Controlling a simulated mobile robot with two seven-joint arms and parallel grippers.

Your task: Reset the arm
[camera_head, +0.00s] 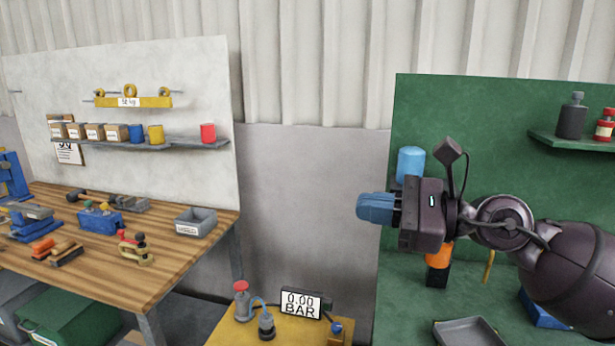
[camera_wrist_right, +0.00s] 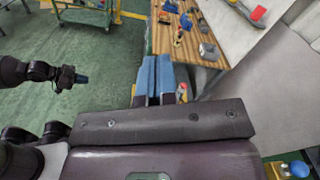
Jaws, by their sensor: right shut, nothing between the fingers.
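My right gripper (camera_head: 376,208) reaches in from the right in the head view, raised in front of the green board. Its blue fingers are together and nothing is between them. In the right wrist view its two blue fingers (camera_wrist_right: 154,80) lie side by side. My left arm is not in the head view. In the right wrist view an arm that looks like my left one ends at a small gripper (camera_wrist_right: 77,78) on the left, over the green floor. It is too small there to tell open from shut.
A wooden workbench (camera_head: 188,257) with clamps, vises and a grey tray (camera_head: 195,221) stands left. A yellow stand holds a pressure display (camera_head: 301,304) reading 0.00 BAR. A green shelf (camera_head: 570,142) and a dark tray (camera_head: 468,332) are near my right arm. The wall between is bare.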

